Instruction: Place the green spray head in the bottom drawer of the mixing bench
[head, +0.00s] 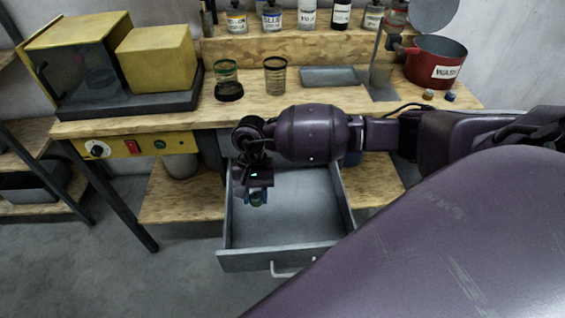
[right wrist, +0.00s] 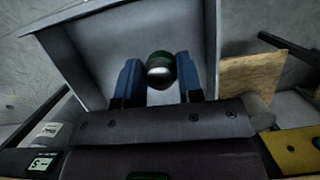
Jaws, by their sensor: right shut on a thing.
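The bottom drawer (head: 285,258) of the mixing bench (head: 290,107) is pulled open, and its grey floor looks empty in the head view. My right gripper (head: 257,198) hangs over the left part of the drawer. In the right wrist view my right gripper (right wrist: 158,85) has its two blue fingers shut on a dark green, rounded piece, the spray head (right wrist: 160,68), with a shiny end. The spray head shows only as a small dark shape in the head view. The drawer (right wrist: 120,55) lies beyond the fingers. My left gripper is not in view.
A yellow machine (head: 90,60) stands at the bench's left. Bottles line the back shelf. A wooden lower shelf (head: 180,200) flanks the drawer.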

